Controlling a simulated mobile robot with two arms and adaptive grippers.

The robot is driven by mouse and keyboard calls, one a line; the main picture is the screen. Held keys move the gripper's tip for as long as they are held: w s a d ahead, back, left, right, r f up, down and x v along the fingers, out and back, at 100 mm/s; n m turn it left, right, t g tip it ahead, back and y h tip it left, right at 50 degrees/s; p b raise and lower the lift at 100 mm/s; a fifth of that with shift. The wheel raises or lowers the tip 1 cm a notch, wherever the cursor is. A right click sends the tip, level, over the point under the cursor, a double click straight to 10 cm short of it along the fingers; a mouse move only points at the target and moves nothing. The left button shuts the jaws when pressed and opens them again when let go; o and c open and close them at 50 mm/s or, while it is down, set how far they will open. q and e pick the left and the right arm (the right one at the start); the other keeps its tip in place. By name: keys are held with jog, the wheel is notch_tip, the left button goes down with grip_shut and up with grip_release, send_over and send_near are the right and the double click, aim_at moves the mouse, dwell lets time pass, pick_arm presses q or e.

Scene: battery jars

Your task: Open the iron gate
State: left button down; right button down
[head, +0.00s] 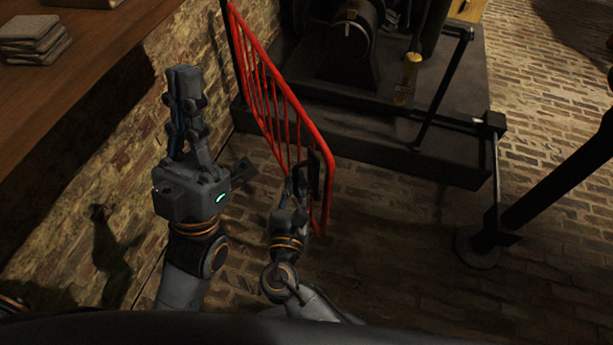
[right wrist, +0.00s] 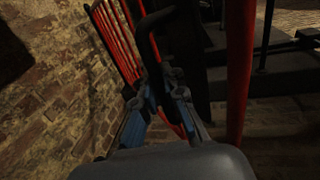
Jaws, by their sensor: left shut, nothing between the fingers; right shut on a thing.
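The red barred iron gate (head: 262,88) stands at an angle, its far end near the brick wall and its near end out over the floor. A dark latch plate with a black handle (right wrist: 150,28) is at its near end. My right gripper (head: 299,178) is at that near end, shut on the handle; the fingers (right wrist: 163,88) partly hide the contact in the right wrist view. The gate's red end post (right wrist: 240,65) stands to the right there. My left gripper (head: 184,76) is shut and empty, raised left of the gate, apart from it.
A dark platform (head: 440,162) with machinery lies right of the gate. A rail post with a round foot (head: 478,247) stands at the right. A brick wall and a wooden counter (head: 95,65) are at left. Brick floor between gate and post is clear.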

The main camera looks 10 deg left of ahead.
jog(key=shift+s+f, duration=0.25)
jog(key=shift+f, duration=0.1)
jog(key=c, duration=1.5)
grip_release()
jog(key=shift+c, duration=0.2)
jog(key=shift+o, duration=0.6)
jog(key=shift+r, duration=0.2)
jog(key=s, duration=1.2)
jog(key=shift+a, duration=0.1)
